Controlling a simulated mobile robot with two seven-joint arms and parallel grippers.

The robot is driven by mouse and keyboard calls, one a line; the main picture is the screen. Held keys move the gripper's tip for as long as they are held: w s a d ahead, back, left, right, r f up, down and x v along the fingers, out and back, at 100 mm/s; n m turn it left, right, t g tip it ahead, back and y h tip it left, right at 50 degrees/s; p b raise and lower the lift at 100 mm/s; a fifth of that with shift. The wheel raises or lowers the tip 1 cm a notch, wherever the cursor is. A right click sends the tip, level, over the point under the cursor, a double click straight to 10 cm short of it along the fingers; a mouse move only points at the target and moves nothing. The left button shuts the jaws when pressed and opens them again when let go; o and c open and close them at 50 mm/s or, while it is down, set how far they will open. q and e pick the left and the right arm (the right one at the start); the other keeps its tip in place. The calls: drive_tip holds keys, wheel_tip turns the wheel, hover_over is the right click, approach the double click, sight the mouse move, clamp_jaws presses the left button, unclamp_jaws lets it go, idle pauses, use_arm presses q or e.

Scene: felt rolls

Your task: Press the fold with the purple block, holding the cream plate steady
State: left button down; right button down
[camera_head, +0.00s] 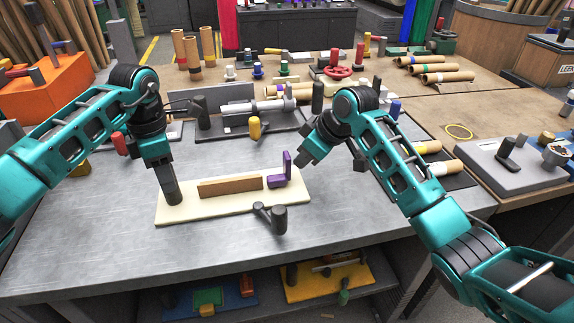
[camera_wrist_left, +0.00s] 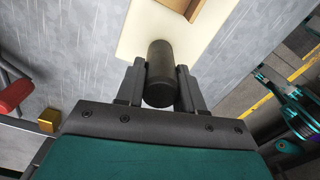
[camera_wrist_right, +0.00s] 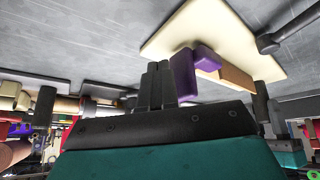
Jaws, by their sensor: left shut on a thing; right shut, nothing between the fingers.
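The cream plate (camera_head: 225,205) lies on the grey table and also shows in the left wrist view (camera_wrist_left: 205,45). A long brown strip (camera_head: 230,187) lies along it. The purple block (camera_head: 277,181), L-shaped with an upright part, sits at the strip's right end; it also shows in the right wrist view (camera_wrist_right: 184,75). A dark round post (camera_head: 171,190) stands at the plate's left end. My left gripper (camera_wrist_left: 160,85) is shut around this post. My right gripper (camera_head: 304,157) is shut and empty, just right of the purple block's upright part. I cannot tell whether they touch.
A dark grey handled tool (camera_head: 275,217) stands at the plate's front edge. Behind the plate is a dark tray (camera_head: 225,127) with a metal roller and a yellow knob (camera_head: 254,128). A grey fixture (camera_head: 490,170) stands far right. The table's front left is clear.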

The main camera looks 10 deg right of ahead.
use_arm(q)
drive_tip(key=shift+f, duration=0.1)
use_arm(e)
drive_tip(key=shift+a, duration=0.1)
hover_over(253, 186)
drive_tip(key=shift+a, duration=0.25)
drive_tip(key=shift+d, duration=0.1)
idle(2.1)
drive_tip(key=shift+d, duration=0.1)
drive_tip(key=shift+r, duration=0.15)
drive_tip(key=shift+r, duration=1.65)
drive_tip(key=r, duration=0.1)
drive_tip(key=d+r, duration=0.1)
drive_tip(key=r, duration=0.1)
drive_tip(key=shift+r, duration=0.2)
